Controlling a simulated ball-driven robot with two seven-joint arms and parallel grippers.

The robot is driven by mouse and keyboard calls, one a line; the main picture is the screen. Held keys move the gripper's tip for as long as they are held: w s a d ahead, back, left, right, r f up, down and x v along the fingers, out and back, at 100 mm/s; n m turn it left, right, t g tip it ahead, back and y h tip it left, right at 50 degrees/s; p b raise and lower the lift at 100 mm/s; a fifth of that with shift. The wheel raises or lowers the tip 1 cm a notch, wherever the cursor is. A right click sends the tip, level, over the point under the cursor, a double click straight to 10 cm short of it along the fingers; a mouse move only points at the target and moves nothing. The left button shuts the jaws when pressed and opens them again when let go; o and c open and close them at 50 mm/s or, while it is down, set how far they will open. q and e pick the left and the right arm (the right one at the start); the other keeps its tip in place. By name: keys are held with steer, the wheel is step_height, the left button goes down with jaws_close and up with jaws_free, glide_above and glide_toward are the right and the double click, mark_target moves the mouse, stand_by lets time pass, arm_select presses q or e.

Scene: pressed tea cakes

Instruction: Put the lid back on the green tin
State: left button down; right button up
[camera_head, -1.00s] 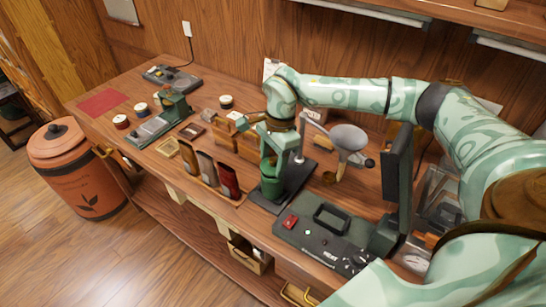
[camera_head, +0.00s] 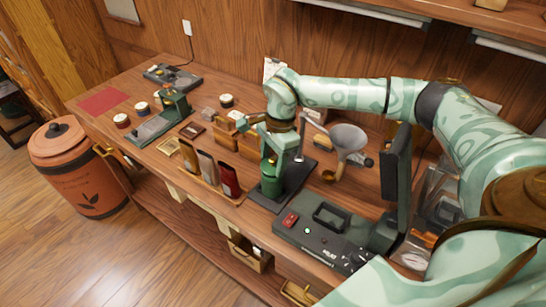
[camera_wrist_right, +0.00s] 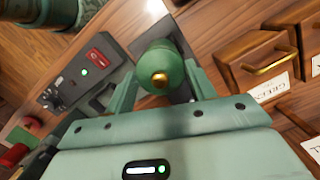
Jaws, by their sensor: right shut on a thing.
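The green tin (camera_head: 271,187) stands upright on a dark base plate (camera_head: 292,190) near the front edge of the counter. My right gripper (camera_head: 270,158) reaches down over the tin from above and is shut on the green lid. In the right wrist view the domed lid (camera_wrist_right: 161,60) with its brass knob (camera_wrist_right: 160,79) shows between the fingers of the same gripper (camera_wrist_right: 162,88). The fingers hide much of the lid in the head view, and I cannot tell whether it touches the tin's rim. My left gripper is not in view.
A grey funnel (camera_head: 348,138) stands right of the tin. A dark device (camera_head: 318,232) with a red button lies in front of it. Several packets (camera_head: 207,168) stand to the left, with small wooden drawers (camera_head: 227,135) behind. A dark screen (camera_head: 396,178) rises at right.

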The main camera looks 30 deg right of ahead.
stand_by(0.6)
steer(key=o, duration=1.5)
steer(key=shift+r+p, duration=0.1)
steer(key=shift+p, duration=0.25)
step_height(320, 180, up, 7)
steer(key=p, duration=0.6)
jaws_close()
steer(key=shift+f, duration=0.3)
stand_by(0.6)
